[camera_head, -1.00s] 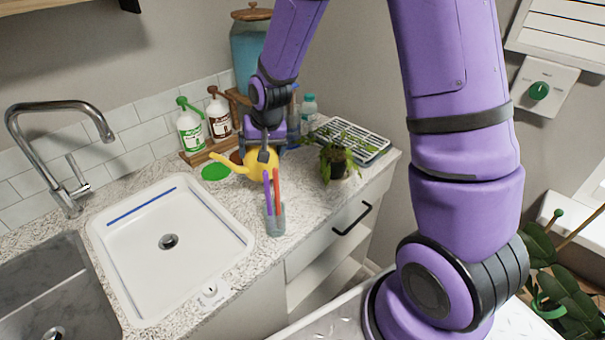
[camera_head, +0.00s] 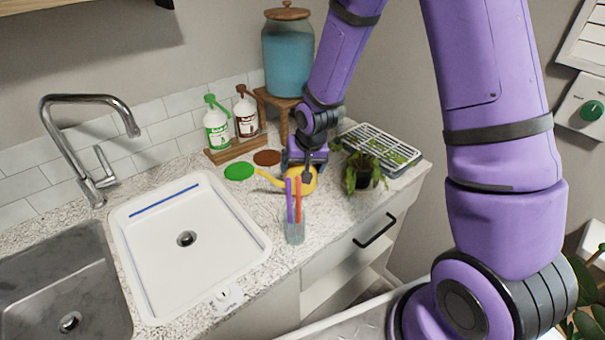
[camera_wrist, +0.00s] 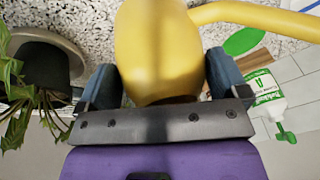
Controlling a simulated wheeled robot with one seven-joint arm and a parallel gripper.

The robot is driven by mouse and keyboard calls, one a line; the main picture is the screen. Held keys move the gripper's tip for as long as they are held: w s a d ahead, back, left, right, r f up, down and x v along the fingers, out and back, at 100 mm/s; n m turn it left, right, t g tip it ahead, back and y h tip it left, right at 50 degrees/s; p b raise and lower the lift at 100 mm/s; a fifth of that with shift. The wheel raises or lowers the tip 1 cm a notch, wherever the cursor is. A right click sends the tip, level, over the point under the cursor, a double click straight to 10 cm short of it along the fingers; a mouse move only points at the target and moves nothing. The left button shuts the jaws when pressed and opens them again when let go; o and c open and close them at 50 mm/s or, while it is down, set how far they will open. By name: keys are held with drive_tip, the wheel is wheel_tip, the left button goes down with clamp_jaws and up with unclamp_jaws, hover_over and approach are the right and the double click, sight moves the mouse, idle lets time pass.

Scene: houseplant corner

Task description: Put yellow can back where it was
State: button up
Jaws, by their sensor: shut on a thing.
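The yellow can (camera_head: 304,183), a watering can with a long spout (camera_head: 268,180), is at the counter behind the clear cup. My gripper (camera_head: 307,165) is above it and shut on it. In the wrist view the can's yellow body (camera_wrist: 160,50) sits between the two fingers of my gripper (camera_wrist: 163,82), and the spout (camera_wrist: 255,16) points to the upper right. My gripper and the cup's sticks hide part of the can in the head view. I cannot tell whether its base touches the counter.
A clear cup (camera_head: 295,233) with colored sticks stands just in front. A potted plant (camera_head: 364,174) is close on the right, with a rack tray (camera_head: 400,160) behind. A green disc (camera_head: 239,171) and brown disc (camera_head: 267,157) lie left, before two bottles. The white sink (camera_head: 150,275) is left.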

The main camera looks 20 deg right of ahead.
drive_tip(key=shift+f, duration=1.5)
drive_tip(key=shift+f, duration=0.1)
drive_tip(key=o, duration=1.1)
drive_tip(key=s+d+v, duration=0.1)
drive_tip(key=v, duration=2)
drive_tip(key=s+d+r+n+t, duration=0.1)
drive_tip(key=s+d+r, duration=0.1)
drive_tip(key=s+r, duration=0.5)
drive_tip(key=s+d+r+n+t+h, duration=0.1)
drive_tip(key=s+d+r, duration=0.1)
drive_tip(key=s+r, duration=0.6)
drive_tip(key=s, duration=0.6)
drive_tip(key=shift+s+n, duration=0.3)
